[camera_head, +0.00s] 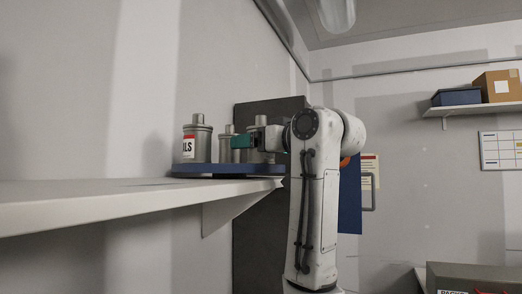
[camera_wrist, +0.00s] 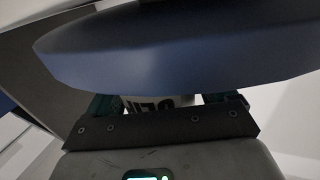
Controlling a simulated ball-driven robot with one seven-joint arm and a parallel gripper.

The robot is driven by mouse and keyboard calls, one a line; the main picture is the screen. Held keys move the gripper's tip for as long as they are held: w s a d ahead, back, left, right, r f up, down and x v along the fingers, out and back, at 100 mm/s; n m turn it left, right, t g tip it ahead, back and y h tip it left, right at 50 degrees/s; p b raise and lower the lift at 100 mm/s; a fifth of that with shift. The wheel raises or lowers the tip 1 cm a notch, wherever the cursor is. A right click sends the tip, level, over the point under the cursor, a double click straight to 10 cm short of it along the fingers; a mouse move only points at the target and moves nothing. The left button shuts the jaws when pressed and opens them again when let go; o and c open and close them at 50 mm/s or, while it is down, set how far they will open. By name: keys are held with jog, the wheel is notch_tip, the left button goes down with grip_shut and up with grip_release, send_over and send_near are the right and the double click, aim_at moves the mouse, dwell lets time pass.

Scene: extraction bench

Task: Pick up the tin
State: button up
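Several grey metal tins stand upright on a round blue tray (camera_head: 205,169). The leftmost tin (camera_head: 198,144) has a red and white label with the letters "ALS". A smaller tin (camera_head: 226,146) stands right of it. Another tin (camera_head: 257,124) is partly hidden behind my gripper (camera_head: 242,141), whose teal finger is level with the tins' bodies. In the wrist view the tray (camera_wrist: 175,50) fills the upper part. Below it, a pale lettered surface (camera_wrist: 150,102) shows between my two spread teal fingers. Whether the fingers touch it is hidden.
The tray sits at the end of a white shelf (camera_head: 110,195) along the left wall. A dark panel (camera_head: 265,235) stands behind my arm. A wall shelf (camera_head: 470,107) at right holds a blue box (camera_head: 457,97) and a cardboard box (camera_head: 497,86). A grey case (camera_head: 475,275) is lower right.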

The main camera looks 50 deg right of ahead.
jog(key=c, duration=1.2)
jog(key=shift+r, duration=0.1)
jog(key=shift+c, duration=0.3)
jog(key=shift+r, duration=0.15)
jog(key=shift+s+r+b, duration=0.1)
jog(key=shift+r+b, duration=0.35)
jog(key=shift+r, duration=0.05)
jog(key=s+d+r+b, duration=0.1)
jog(key=s+r+b, duration=0.4)
jog(key=s+r, duration=0.6)
jog(key=s, duration=0.3)
jog(key=shift+r, duration=0.35)
